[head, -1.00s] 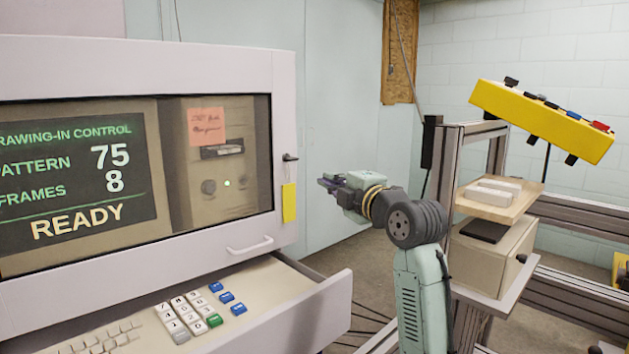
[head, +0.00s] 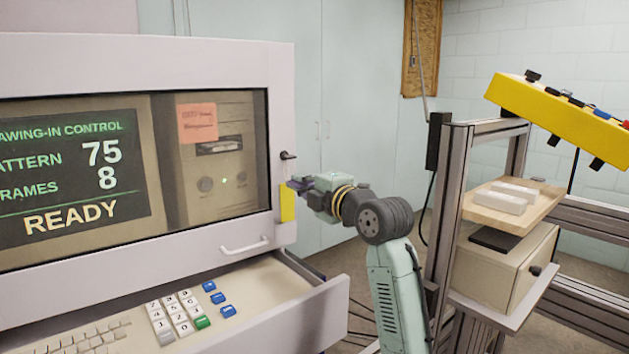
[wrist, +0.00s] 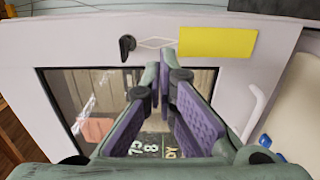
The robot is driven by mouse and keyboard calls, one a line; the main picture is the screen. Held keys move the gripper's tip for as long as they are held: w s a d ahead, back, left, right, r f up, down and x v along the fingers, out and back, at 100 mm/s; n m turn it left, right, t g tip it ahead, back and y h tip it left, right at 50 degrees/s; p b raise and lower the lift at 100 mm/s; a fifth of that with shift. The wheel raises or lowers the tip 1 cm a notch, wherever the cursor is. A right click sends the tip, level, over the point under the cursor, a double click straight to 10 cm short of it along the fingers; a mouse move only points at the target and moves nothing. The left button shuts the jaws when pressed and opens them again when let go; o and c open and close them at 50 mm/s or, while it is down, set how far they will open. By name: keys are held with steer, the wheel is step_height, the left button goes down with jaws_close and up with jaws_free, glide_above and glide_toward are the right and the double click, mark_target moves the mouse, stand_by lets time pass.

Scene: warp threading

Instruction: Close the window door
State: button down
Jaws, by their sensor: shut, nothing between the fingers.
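The window door (head: 281,115) is a pale frame around a large glass pane, with a black latch (head: 288,155), a yellow label (head: 287,202) and a white bar handle (head: 246,246). Behind the glass are a READY screen and a beige unit. I cannot tell whether the frame sits fully flush. My gripper (head: 291,185) is at the frame's right edge, by the yellow label. In the wrist view my gripper (wrist: 164,72) is shut and empty, its tips over the frame between the latch (wrist: 127,46) and the yellow label (wrist: 217,42). Contact with the frame is unclear.
An open drawer (head: 318,312) with a keyboard and keypad (head: 178,312) juts out below the door. To the right stands a metal-profile frame (head: 452,190) with a wooden board (head: 520,208) and a yellow control box (head: 560,108).

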mark_target(281, 173)
steer(key=p+x, duration=0.1)
steer(key=x, duration=0.4)
steer(key=shift+w+a+p, duration=0.15)
steer(key=shift+w+p, duration=0.2)
steer(key=shift+p, duration=0.05)
